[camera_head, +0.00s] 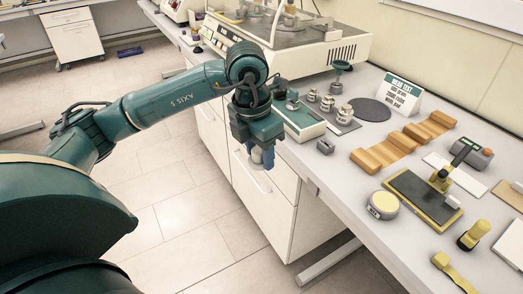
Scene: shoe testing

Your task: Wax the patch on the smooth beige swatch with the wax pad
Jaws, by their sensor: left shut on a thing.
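My left gripper (262,158) hangs in front of the bench edge, pointing down, left of the small grey block. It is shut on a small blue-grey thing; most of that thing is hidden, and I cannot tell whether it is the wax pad. A pale flat swatch (466,182) lies at the right of the bench, partly behind a yellow-and-black tool. A beige piece (510,194) lies at the right edge, cut off by the frame. I cannot tell which is the smooth beige swatch, and no patch is clear. My right gripper is not in view.
The bench (335,180) holds a round yellow-topped tin (383,205), a dark board in a yellow frame (410,193), wavy tan pieces (385,153), a black disc (371,109), small metal weights (328,103) and a sign (401,94). A machine (345,50) stands behind. Bare bench lies at front.

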